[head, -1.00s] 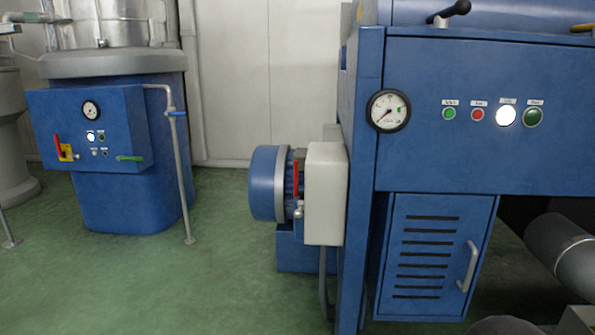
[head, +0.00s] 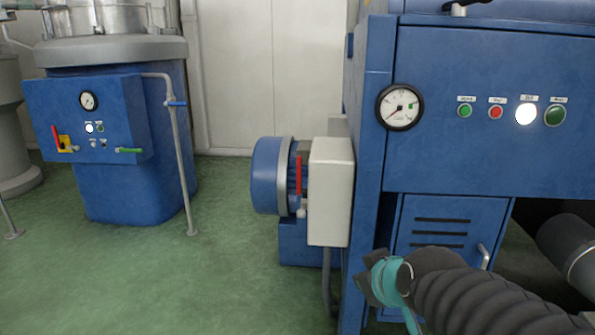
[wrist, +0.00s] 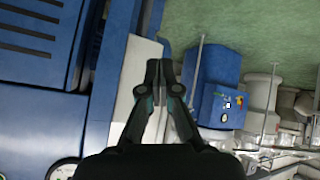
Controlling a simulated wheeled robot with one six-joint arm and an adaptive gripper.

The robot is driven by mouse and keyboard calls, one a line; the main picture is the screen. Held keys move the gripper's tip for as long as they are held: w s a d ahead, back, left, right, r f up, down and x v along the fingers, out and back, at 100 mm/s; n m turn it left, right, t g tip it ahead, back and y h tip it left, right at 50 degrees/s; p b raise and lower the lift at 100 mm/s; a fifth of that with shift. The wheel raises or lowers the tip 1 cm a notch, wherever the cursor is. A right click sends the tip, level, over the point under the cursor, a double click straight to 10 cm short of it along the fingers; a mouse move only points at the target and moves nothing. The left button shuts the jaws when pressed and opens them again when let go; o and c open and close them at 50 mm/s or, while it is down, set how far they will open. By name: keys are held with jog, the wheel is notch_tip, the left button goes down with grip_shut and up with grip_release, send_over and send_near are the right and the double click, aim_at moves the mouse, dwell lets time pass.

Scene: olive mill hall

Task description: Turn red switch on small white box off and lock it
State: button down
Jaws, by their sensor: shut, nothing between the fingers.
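The small white box (head: 331,192) is mounted at the left side of the big blue machine, beside a blue motor. The red switch (head: 299,175) is a slim upright lever on the box's left side, with a pale round part below it. My gripper (head: 373,283) is at the lower right of the box in the head view, apart from it, in front of the blue machine. In the wrist view my gripper (wrist: 158,68) has its dark fingertips together with nothing between them. The white box (wrist: 142,58) shows behind the fingers there; the red switch is not visible in that view.
The blue machine (head: 480,110) with gauge, buttons and a slatted door fills the right. A blue motor (head: 268,177) sits left of the box. Another blue unit (head: 120,160) with its own red handle stands far left. The green floor (head: 220,260) between is clear.

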aim_at(299, 170)
jog(key=w+a+r+n+t+h+p, duration=0.1)
jog(key=w+a+r+n+t+p, duration=0.1)
jog(key=w+a+n+t, duration=0.2)
jog(key=w+a+r+n+t+h+p, duration=0.2)
jog(key=w+a+n+t, duration=0.2)
jog(key=w+a+n, duration=0.3)
jog(key=w+a, duration=0.4)
jog(key=w, duration=0.6)
jog(key=shift+w+r+t+p, duration=0.15)
jog(key=shift+r+t+p, duration=0.15)
jog(key=shift+t, duration=0.1)
jog(key=shift+w, duration=0.1)
jog(key=w, duration=1.3)
jog(key=shift+w+d, duration=0.2)
jog(key=shift+w, duration=0.2)
jog(key=shift+p, duration=0.35)
